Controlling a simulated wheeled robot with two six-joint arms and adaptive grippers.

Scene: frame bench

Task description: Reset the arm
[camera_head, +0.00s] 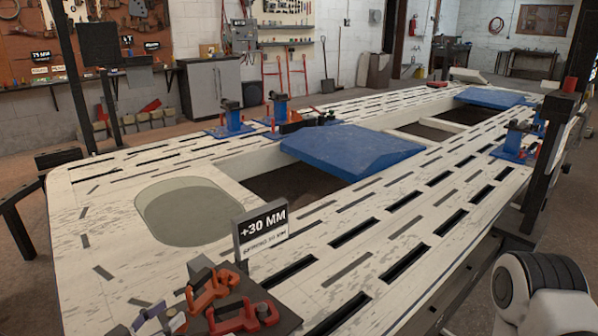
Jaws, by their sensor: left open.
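A white, rounded part of my own arm (541,292) with a black ribbed cap shows in the lower right corner. It is beside the right edge of the long frame bench (350,213), with no thing of the bench seen in contact with it. My left gripper is open; its fingertips cannot be made out here, and I see nothing held. My right gripper is not in view.
Orange clamps (238,318) lie on a dark board at the bench's near end, by a "+30 MM" sign (262,228). Blue plates (348,148) and blue stands (232,122) are on the slotted bench. A dark post (548,160) stands at its right edge.

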